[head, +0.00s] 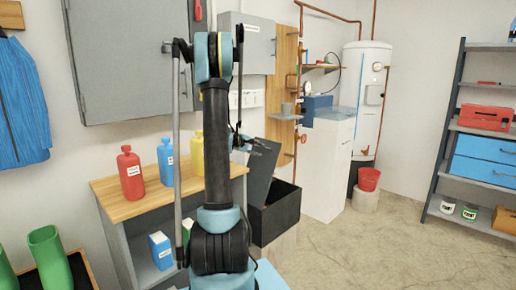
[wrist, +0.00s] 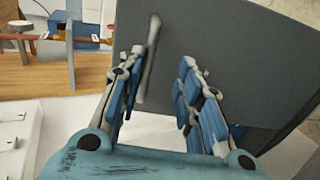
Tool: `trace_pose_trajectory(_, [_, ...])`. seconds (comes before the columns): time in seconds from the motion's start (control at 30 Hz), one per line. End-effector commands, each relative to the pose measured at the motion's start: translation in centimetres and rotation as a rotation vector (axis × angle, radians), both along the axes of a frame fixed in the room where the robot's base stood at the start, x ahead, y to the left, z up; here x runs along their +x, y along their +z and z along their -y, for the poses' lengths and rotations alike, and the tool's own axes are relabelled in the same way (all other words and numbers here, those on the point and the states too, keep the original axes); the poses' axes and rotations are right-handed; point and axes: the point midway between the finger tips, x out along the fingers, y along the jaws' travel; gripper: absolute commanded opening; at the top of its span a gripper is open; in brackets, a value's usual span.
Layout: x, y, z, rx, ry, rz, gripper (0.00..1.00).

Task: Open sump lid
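The sump is a black box (head: 283,221) on the floor, right of the wooden-topped bench in the head view. Its dark grey lid (head: 262,166) stands raised and tilted at the left side of the box, and the box top looks open. In the wrist view the lid (wrist: 225,50) fills much of the picture, with a pale bar handle (wrist: 149,58) near its left part. My gripper (head: 241,139) is at the lid's upper edge. In the wrist view my gripper (wrist: 161,66) has its fingers apart, with the handle near the left finger. Contact cannot be told.
The bench (head: 105,190) holds a red bottle (head: 131,174), a blue bottle (head: 165,162) and a yellow bottle (head: 197,152). A white cabinet (head: 325,172) stands close right of the sump. A red bucket (head: 369,179) is beyond it. Floor at front right is clear.

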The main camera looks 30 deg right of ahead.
Motion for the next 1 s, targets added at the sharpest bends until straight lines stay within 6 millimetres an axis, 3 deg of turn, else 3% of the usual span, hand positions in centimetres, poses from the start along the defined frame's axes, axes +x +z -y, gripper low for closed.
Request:
trace_pose_trajectory(0.53, [-0.9, 2.3, 0.2, -0.003, 0.003, 0.013, 0.3])
trace_pose_trajectory(1.0, [-0.5, 9.2, 0.2, -0.002, 0.003, 0.011, 0.3])
